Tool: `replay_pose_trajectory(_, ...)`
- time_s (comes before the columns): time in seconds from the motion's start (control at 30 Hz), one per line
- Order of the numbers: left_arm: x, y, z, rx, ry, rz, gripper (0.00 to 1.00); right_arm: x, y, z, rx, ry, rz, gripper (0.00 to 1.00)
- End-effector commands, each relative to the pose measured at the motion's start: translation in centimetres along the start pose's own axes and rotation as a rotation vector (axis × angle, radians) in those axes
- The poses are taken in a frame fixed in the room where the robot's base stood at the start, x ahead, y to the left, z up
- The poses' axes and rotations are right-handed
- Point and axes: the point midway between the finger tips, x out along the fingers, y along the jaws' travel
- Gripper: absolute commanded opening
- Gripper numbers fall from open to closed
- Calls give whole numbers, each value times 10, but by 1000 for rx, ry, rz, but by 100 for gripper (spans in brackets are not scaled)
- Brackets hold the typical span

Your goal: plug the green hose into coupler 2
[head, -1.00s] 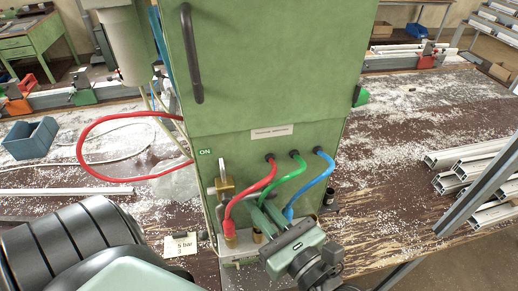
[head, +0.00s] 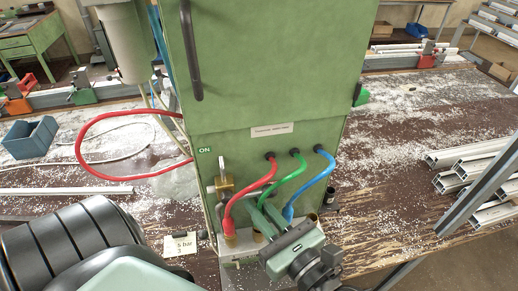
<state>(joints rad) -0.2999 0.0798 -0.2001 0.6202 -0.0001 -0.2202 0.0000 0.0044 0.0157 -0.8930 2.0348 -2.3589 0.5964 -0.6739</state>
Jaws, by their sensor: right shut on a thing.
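The green hose (head: 288,185) hangs from the middle port of the green cabinet and curves down to the left. My right gripper (head: 262,213) is shut on its lower end, above the middle brass coupler (head: 257,237). The fingers hide the hose's tip, so I cannot tell whether it touches the coupler. The red hose (head: 244,200) runs down to the left brass coupler (head: 229,240). My left gripper is not in view.
The green cabinet (head: 265,90) stands behind the hoses. A brass valve (head: 224,184) sits left of the red hose. A "5 bar" tag (head: 180,244) lies at the left. Aluminium profiles (head: 470,165) lie at the right; the bench between is mostly clear with white chips.

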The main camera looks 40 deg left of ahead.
Motion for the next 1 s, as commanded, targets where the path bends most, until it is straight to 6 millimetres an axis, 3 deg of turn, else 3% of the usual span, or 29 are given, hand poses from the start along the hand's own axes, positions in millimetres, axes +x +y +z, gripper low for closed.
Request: replay_pose_trajectory(1.0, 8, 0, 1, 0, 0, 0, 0, 0, 0, -12, 1, 3, 1, 0)
